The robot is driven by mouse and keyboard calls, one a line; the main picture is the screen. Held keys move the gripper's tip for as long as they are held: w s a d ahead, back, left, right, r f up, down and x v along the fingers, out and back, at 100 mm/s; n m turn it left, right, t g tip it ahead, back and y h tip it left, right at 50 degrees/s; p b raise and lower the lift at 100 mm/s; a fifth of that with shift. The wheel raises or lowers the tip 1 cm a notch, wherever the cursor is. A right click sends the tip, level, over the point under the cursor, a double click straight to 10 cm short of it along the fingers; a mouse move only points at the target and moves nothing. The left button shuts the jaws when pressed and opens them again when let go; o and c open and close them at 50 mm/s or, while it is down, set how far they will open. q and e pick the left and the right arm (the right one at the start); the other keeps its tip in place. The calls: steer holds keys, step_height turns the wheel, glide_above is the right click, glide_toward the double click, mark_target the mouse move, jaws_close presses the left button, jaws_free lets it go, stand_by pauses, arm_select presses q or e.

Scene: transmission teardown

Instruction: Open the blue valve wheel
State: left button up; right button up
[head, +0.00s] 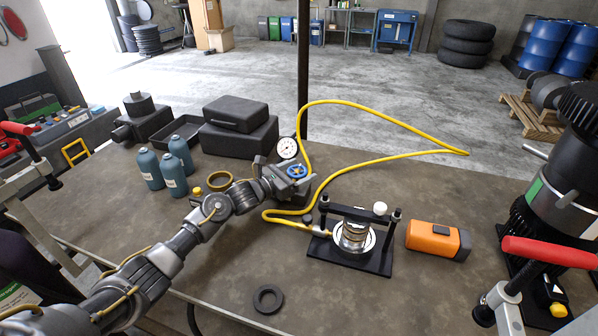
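The blue valve wheel (297,170) is near the middle of the table, just below a round white-faced gauge (288,148). My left gripper (290,178) is at the wheel, with its arm reaching in from the lower left. The fingers overlap the wheel's near side in the picture. They are small and partly hidden, so I cannot tell whether they grip it or only touch it. My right gripper is not in view.
A yellow hose (390,112) loops from the valve across the table. A black press frame (352,240) stands right of the valve, beside an orange box (438,240). Teal bottles (150,169) and dark cases (238,135) stand left. A black ring (268,298) lies in front.

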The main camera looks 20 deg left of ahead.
arm_select(q)
steer(key=c, duration=0.7)
steer(key=shift+d, duration=0.15)
steer(key=shift+c, duration=0.7)
